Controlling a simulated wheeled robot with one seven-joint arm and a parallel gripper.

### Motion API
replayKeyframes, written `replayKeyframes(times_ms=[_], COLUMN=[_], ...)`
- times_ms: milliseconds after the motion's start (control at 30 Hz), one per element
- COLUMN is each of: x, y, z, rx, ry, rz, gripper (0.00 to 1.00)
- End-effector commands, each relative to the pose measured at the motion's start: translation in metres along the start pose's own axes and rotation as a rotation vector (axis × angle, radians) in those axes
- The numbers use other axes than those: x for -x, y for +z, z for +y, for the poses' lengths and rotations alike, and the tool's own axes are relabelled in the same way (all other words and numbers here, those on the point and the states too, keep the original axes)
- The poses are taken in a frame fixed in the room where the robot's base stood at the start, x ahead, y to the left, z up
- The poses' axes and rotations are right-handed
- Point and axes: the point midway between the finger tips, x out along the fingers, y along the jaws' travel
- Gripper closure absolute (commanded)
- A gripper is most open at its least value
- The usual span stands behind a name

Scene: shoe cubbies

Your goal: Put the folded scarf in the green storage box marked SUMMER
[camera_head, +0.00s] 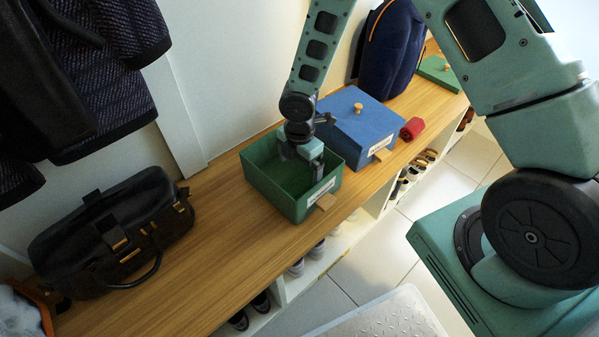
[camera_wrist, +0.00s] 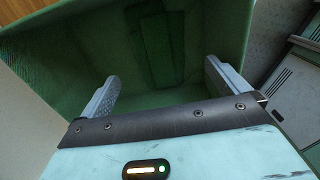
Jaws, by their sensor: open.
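The green storage box (camera_head: 262,186) stands without its lid on the wooden bench. Its front has a white label, too small to read, and a wooden tab. My gripper (camera_head: 306,160) points down into the box at its right side. In the wrist view my open gripper (camera_wrist: 160,85) has its two fingers apart with nothing between them, above the green box's floor (camera_wrist: 205,85). A darker green rectangular patch shows on that floor; I cannot tell whether it is a folded cloth or a shadow. A red rolled or folded cloth (camera_head: 412,128), possibly the scarf, lies right of the blue box.
A blue box (camera_head: 358,133) with its lid on stands just right of the green box. A green lid (camera_head: 437,74) lies at the bench's far end, near a navy backpack (camera_head: 390,48). A dark handbag (camera_head: 112,235) sits left. Bare bench (camera_head: 205,245) lies between bag and box.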

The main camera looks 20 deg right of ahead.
Motion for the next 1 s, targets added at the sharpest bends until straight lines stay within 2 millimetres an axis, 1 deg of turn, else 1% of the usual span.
replayKeyframes(times_ms=[33,100,200,367,467,567,667,700,767,800,867,900,1000], x=[0.015,0.027,0.041,0.054,0.069,0.100,0.142,0.158,0.181,0.196,0.215,0.227,0.250], y=[0.000,0.000,0.001,-0.001,-0.007,-0.023,-0.048,-0.059,-0.074,-0.084,-0.098,-0.107,-0.127], z=[0.000,0.000,0.000,0.000,-0.002,-0.009,-0.027,-0.037,-0.054,-0.067,-0.087,-0.101,-0.136], rx=[-0.001,0.000,-0.001,-0.003,-0.044,-0.152,-0.324,-0.401,-0.517,-0.595,-0.710,-0.785,-0.958], ry=[0.002,0.001,0.001,0.001,0.003,0.010,0.018,0.021,0.024,0.025,0.026,0.026,0.019], rz=[0.001,0.000,0.000,0.000,-0.007,-0.018,-0.028,-0.029,-0.028,-0.026,-0.020,-0.013,0.005], gripper=[0.00,0.00,0.00,0.00,0.00,0.00,0.00,0.00,0.00,0.00,0.00,0.00,0.00])
